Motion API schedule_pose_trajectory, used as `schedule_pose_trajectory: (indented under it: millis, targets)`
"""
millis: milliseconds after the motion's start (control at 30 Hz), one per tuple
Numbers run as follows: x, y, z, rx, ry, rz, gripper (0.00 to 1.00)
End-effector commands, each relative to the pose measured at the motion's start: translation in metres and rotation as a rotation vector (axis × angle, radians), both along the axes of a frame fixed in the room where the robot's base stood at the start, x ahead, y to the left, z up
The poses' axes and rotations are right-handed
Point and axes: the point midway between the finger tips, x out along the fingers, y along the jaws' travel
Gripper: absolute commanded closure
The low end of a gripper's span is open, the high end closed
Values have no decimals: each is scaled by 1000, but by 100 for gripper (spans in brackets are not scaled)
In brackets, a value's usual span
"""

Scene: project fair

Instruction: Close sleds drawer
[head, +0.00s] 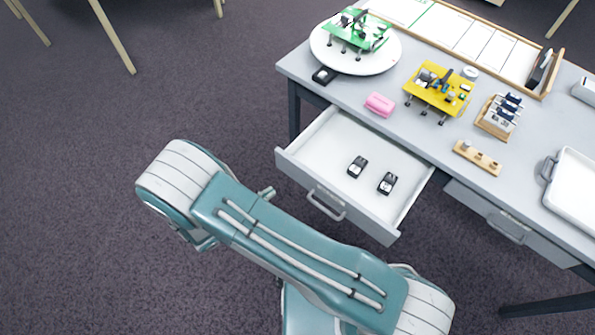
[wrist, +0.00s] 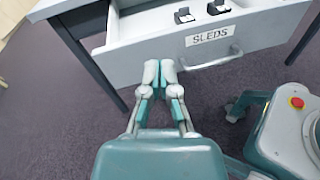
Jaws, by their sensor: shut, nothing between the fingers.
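The sleds drawer (head: 335,195) is pulled well out from the grey table. Its front panel (wrist: 150,57) carries a label reading "SLEDS" and a bar handle, which shows in the head view (head: 326,205) and in the wrist view (wrist: 212,62). Two small black sleds lie inside, one (head: 357,167) left of the other (head: 388,183). My gripper (wrist: 160,66) is shut and empty, with its fingertips at the drawer front, left of the label and handle. I cannot tell whether they touch the panel. In the head view my arm hides the gripper.
The table (head: 350,95) holds a white round plate (head: 372,62) with a green model, a yellow model (head: 440,90), a pink block (head: 380,104) and a white tray (head: 575,190). A second drawer (head: 500,215) to the right is shut. Floor in front is clear.

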Motion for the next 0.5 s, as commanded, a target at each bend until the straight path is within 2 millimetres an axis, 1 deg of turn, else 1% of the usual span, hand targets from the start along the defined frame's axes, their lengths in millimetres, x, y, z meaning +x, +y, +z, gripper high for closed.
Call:
schedule_pose_trajectory:
  millis: [33, 100, 200, 300, 367, 500]
  targets:
    - [-7, 6, -16, -47, 4, 57, 100]
    - [-14, 12, -31, -93, 3, 121, 100]
    - [-21, 17, -46, -138, 2, 186, 100]
    - [-24, 19, -53, -157, 0, 216, 100]
    - [-23, 18, -54, -161, -1, 220, 100]
    - [-11, 8, -53, -161, -1, 215, 100]
